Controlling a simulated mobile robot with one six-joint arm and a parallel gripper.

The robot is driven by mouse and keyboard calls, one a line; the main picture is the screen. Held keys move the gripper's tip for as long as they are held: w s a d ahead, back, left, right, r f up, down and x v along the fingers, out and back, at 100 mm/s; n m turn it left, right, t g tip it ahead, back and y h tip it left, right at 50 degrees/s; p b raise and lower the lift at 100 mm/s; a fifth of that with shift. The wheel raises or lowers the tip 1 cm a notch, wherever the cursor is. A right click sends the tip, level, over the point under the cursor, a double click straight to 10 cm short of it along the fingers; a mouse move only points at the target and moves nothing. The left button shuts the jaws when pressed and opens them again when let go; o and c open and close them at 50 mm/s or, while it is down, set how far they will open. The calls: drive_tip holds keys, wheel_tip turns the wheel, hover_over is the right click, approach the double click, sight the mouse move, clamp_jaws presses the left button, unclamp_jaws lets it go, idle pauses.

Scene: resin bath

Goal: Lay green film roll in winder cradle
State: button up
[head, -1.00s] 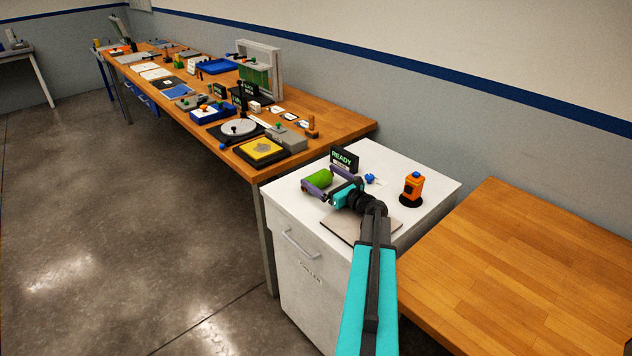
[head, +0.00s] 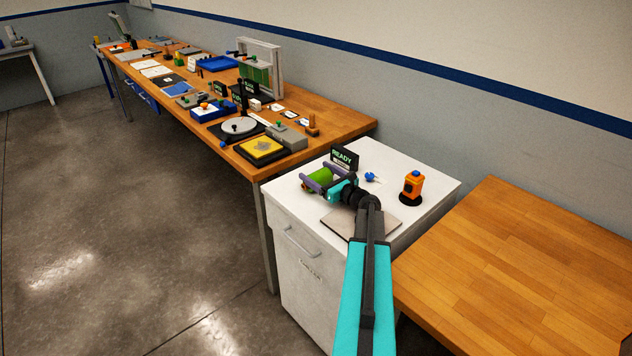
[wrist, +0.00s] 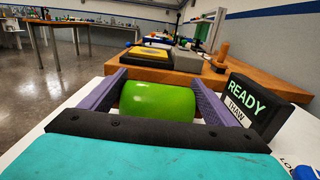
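The green film roll (head: 320,178) is a short, fat cylinder at the left of the white cabinet top. My gripper (head: 311,174) has its two purple fingers on either side of the roll's ends. In the wrist view the roll (wrist: 159,101) fills the gap between the fingers (wrist: 158,84), and no gap shows at either end. The fingers look closed in on it. I cannot tell whether the roll rests on the cabinet or is slightly raised. I cannot pick out the winder cradle in these views.
A black READY sign (head: 344,158) stands right beside my gripper, close to the right finger. A blue-topped item (head: 372,177), an orange device (head: 412,187) and a grey plate (head: 345,224) are also on the white cabinet (head: 425,180). The long wooden bench (head: 345,122) behind is crowded.

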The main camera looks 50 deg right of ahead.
drive_tip(key=c, duration=0.9)
drive_tip(key=shift+r, duration=0.1)
drive_tip(key=shift+r+b, duration=0.65)
drive_tip(key=shift+r, duration=0.4)
drive_tip(key=s+a+r, duration=0.1)
drive_tip(key=s+a, duration=0.1)
drive_tip(key=a, duration=0.2)
drive_tip(key=s+a+r, duration=0.1)
drive_tip(key=s+a, duration=0.1)
drive_tip(key=a, duration=0.2)
drive_tip(key=s+a, duration=0.2)
drive_tip(key=a, duration=0.2)
drive_tip(key=shift+s+r, duration=0.2)
drive_tip(key=shift+r, duration=0.2)
drive_tip(key=shift+p, duration=0.35)
drive_tip(key=p, duration=0.3)
drive_tip(key=a+p, duration=0.1)
drive_tip(key=p, duration=0.2)
drive_tip(key=shift+s+a+r+p, duration=0.1)
drive_tip(key=shift+s+r+p, duration=0.05)
drive_tip(key=shift+s+p, duration=0.15)
